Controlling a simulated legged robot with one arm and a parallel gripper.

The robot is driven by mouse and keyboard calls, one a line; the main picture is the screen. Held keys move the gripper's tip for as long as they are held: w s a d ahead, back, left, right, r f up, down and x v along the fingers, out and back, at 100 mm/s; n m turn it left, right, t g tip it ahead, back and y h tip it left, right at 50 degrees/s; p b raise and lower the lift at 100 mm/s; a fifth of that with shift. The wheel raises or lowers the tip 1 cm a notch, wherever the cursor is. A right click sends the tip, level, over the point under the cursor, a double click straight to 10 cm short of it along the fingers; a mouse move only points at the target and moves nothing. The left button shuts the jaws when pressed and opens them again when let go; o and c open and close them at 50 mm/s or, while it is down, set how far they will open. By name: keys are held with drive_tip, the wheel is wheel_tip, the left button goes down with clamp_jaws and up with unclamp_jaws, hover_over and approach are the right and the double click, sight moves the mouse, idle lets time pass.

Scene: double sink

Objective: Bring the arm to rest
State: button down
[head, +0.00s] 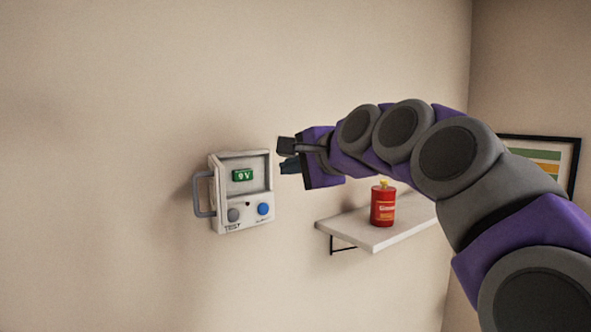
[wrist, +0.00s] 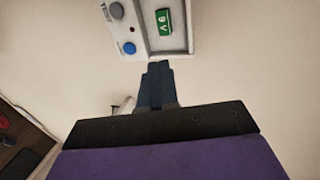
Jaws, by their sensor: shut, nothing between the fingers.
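My gripper (head: 287,155) is at the end of my raised purple and grey arm, in the middle of the head view. It is shut and empty, pointing left toward the wall. In the wrist view its fingers (wrist: 158,75) are together, just below the edge of a white wall device. The device (head: 228,217) hangs on the wall to the left of my gripper in the head view. It has a green 9 V block (head: 243,175) in its recess, a grey knob and a blue knob, and a grey handle on its left side.
A white shelf (head: 350,235) on the wall holds a red can (head: 382,207) with a yellowish top, below my arm. A framed picture (head: 548,158) hangs on the right wall, partly hidden by my arm. The wall left of the device is bare.

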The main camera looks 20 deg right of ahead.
drive_tip(key=s+a+f+n+g+b, duration=0.3)
drive_tip(key=s+f+b, duration=0.1)
drive_tip(key=f, duration=0.9)
drive_tip(key=s+a+f+n+g+h+b, duration=0.1)
drive_tip(key=s+a+f+n+g+b, duration=0.25)
drive_tip(key=f, duration=0.85)
drive_tip(key=s+a+f+n+g+b, duration=0.2)
drive_tip(key=s+a+f+b, duration=0.3)
drive_tip(key=f, duration=0.8)
drive_tip(key=s+d+f+n+g+h+b, duration=0.1)
drive_tip(key=s+f+b, duration=0.4)
drive_tip(key=s+f, duration=0.7)
drive_tip(key=s+d+f+n+g+h+b, duration=0.2)
drive_tip(key=s+d+f+n+g+b, duration=0.2)
drive_tip(key=s+f, duration=0.9)
wheel_tip(320, 180, down, 5)
drive_tip(key=shift+d+f+n+g+h+b, duration=0.1)
drive_tip(key=shift+d+n+g+h+b, duration=0.25)
drive_tip(key=shift+g+b, duration=0.55)
drive_tip(key=shift+d, duration=0.1)
drive_tip(key=shift+s, duration=0.15)
